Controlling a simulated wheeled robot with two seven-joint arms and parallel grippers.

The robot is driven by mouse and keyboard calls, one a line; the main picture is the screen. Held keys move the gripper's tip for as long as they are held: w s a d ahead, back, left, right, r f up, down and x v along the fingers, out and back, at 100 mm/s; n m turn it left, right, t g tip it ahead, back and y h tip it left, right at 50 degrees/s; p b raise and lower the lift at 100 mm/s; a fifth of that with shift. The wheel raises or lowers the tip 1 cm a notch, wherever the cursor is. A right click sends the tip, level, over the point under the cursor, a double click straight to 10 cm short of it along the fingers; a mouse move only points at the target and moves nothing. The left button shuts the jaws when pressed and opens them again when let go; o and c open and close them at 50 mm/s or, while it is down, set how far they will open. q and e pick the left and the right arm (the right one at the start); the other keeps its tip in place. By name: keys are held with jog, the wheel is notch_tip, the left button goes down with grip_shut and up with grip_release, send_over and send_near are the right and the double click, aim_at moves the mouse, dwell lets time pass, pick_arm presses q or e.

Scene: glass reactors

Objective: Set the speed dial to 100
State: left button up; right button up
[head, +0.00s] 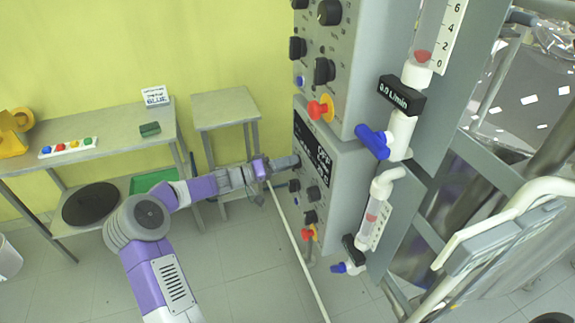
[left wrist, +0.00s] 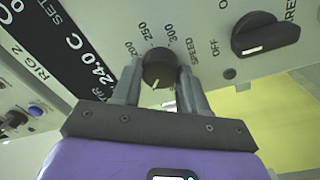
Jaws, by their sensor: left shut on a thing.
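The speed dial (left wrist: 158,70) is a round black knob on a grey panel, marked SPEED, with 200, 250 and 300 printed around it. In the left wrist view my left gripper (left wrist: 157,92) is shut on it, one finger on each side. A white pointer mark on the dial points down toward the gripper's palm. Any number there is hidden or not readable. In the head view my left gripper (head: 290,162) reaches the left face of the lower control box (head: 345,180); the dial itself is hidden there. My right gripper is not in view.
A larger black OFF-marked knob (left wrist: 265,34) sits right of the dial. A black display (left wrist: 75,45) reads 24.0 C. A side table (head: 228,107) stands behind my arm.

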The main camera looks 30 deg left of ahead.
pick_arm(q)
jog(key=o, duration=1)
jog(key=shift+o, duration=0.2)
jog(key=shift+s+a, duration=0.1)
jog(key=v, duration=0.7)
jog(key=shift+p, duration=0.45)
jog(key=shift+s+a, duration=0.1)
jog(key=shift+s, duration=0.05)
